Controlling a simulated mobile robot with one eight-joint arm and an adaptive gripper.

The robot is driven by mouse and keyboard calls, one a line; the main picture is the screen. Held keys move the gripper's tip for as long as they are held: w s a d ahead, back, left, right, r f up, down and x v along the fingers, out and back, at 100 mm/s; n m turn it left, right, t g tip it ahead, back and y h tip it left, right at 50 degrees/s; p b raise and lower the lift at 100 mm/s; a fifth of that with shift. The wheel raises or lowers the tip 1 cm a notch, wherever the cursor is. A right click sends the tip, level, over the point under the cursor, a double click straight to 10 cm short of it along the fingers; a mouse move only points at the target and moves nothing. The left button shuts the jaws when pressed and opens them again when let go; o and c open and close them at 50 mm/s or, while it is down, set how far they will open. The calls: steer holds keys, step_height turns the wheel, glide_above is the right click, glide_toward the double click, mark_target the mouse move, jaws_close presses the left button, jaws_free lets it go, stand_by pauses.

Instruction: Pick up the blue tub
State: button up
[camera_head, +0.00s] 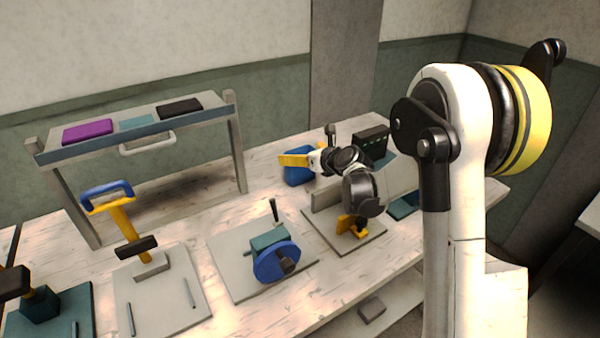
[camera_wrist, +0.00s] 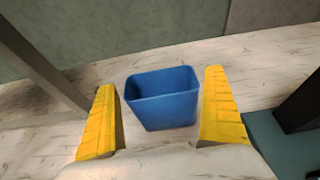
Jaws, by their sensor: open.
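The blue tub (camera_wrist: 165,108) is an open-topped, empty-looking container standing upright on the pale wooden bench. In the wrist view it sits between and just beyond the two yellow fingers of my gripper (camera_wrist: 163,122), with a gap on each side. In the head view the tub (camera_head: 299,174) is partly hidden behind my gripper (camera_head: 292,160), whose yellow finger crosses in front of it. My gripper is open and holds nothing. Whether a fingertip touches the tub cannot be told from the head view.
A raised shelf (camera_head: 140,142) with a purple block (camera_head: 89,131) stands to the left. A black box (camera_head: 371,142) is right of the tub.

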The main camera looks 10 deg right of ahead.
steer(key=shift+r, duration=0.1)
steer(key=shift+c, duration=0.3)
steer(key=c, duration=0.9)
